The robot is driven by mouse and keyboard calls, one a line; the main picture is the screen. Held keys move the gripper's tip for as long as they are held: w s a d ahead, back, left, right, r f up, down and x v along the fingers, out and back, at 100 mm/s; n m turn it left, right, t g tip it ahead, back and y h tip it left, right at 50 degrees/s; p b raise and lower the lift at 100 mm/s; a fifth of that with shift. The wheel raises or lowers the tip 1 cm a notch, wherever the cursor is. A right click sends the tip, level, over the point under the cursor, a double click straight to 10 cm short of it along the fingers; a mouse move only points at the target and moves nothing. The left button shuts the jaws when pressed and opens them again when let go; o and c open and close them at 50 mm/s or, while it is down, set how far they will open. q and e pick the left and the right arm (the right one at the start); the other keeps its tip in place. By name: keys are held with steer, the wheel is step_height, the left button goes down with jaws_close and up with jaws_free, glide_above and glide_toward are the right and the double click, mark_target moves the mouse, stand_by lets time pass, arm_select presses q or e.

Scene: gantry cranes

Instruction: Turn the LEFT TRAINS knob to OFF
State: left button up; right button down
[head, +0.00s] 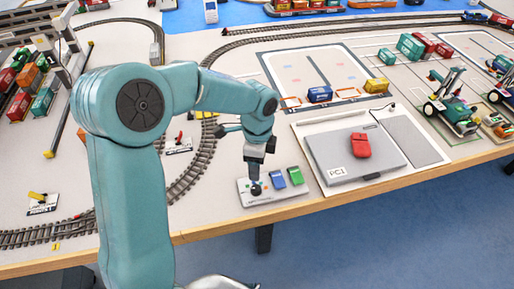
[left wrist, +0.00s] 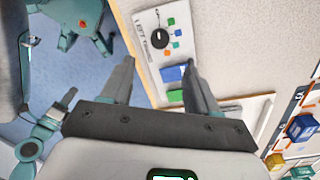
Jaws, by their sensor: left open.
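The LEFT TRAINS panel (left wrist: 178,12) is a white plate with a round black knob (left wrist: 160,38) and small coloured squares around the knob. In the head view the panel (head: 243,199) lies near the table's front edge, with the dark knob (head: 256,189) at its left part. My left gripper (head: 254,176) points down just above the knob and partly covers that area. In the left wrist view my left gripper (left wrist: 159,65) is open and empty. The knob shows beyond the fingertips, in line with the gap. I cannot read its pointer setting clearly.
A blue block (head: 277,180) and a green block (head: 295,176) sit right of the knob. A grey box marked PC1 (head: 335,160) carries a red object (head: 361,145). Curved train track (head: 197,165) runs to the left. The table's front edge (head: 320,195) is close.

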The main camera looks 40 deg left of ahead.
arm_select(q)
steer(key=r, duration=0.6)
steer(key=shift+w, duration=0.2)
steer(key=shift+s+f, duration=0.1)
steer(key=shift+s, duration=0.05)
